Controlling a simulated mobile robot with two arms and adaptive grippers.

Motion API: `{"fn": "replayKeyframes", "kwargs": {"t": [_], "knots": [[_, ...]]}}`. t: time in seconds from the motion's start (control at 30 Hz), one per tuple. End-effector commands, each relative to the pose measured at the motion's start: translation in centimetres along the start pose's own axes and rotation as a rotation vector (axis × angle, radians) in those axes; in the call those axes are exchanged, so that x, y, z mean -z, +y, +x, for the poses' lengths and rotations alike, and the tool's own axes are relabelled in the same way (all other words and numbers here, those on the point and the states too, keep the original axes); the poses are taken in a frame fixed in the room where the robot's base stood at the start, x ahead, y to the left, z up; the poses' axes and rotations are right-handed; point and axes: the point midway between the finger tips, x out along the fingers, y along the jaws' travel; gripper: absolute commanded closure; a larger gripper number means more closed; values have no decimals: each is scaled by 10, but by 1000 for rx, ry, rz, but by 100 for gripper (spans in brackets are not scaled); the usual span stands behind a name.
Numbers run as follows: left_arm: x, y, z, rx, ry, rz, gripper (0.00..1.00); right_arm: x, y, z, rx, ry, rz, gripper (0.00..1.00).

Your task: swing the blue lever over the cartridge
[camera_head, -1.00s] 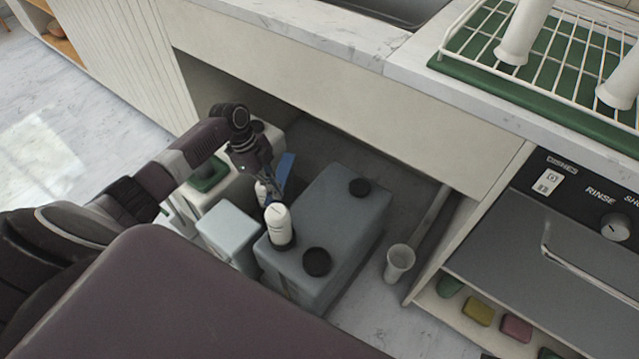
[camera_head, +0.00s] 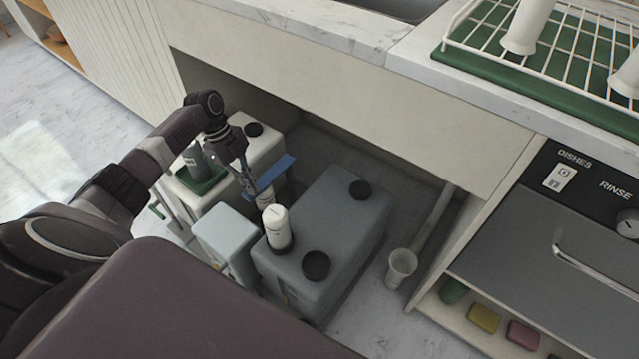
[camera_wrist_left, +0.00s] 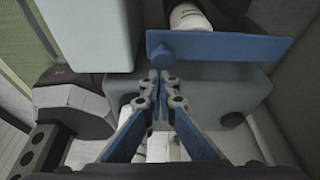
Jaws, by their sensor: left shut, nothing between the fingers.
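The blue lever (camera_head: 270,174) is a flat bar behind the grey tank in the head view. In the left wrist view the lever (camera_wrist_left: 225,46) lies across the picture, with a round blue knob near its left end, and covers part of a white cylinder (camera_wrist_left: 188,16). In the head view a white cartridge with a dark base (camera_head: 276,222) stands upright; a second white cylinder (camera_head: 266,197) shows partly behind it, below the lever. My left gripper (camera_head: 247,187) is shut and empty beside the lever's left end; its fingertips (camera_wrist_left: 160,76) sit just below the knob.
The grey tank (camera_head: 340,220) with black caps and a pale blue-grey box (camera_head: 223,240) crowd the space under the counter.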

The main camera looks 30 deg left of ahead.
Motion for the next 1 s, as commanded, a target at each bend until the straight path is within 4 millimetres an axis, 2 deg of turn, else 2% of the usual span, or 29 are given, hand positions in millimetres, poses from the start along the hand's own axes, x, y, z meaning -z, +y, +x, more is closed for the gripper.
{"fn": "replayKeyframes", "kwargs": {"t": [0.3,0.43,0.8,1.0], "knots": [[-5,-1,-4,5,-12,-4,100,1,0,0,1,2,1,100],[-6,-1,-13,8,-14,-4,100,1,0,0,1,2,1,100],[-2,-1,-86,5,-8,-2,100,0,0,0,0,1,1,100],[0,-1,-113,3,-4,0,100,0,0,0,0,1,0,100]]}}
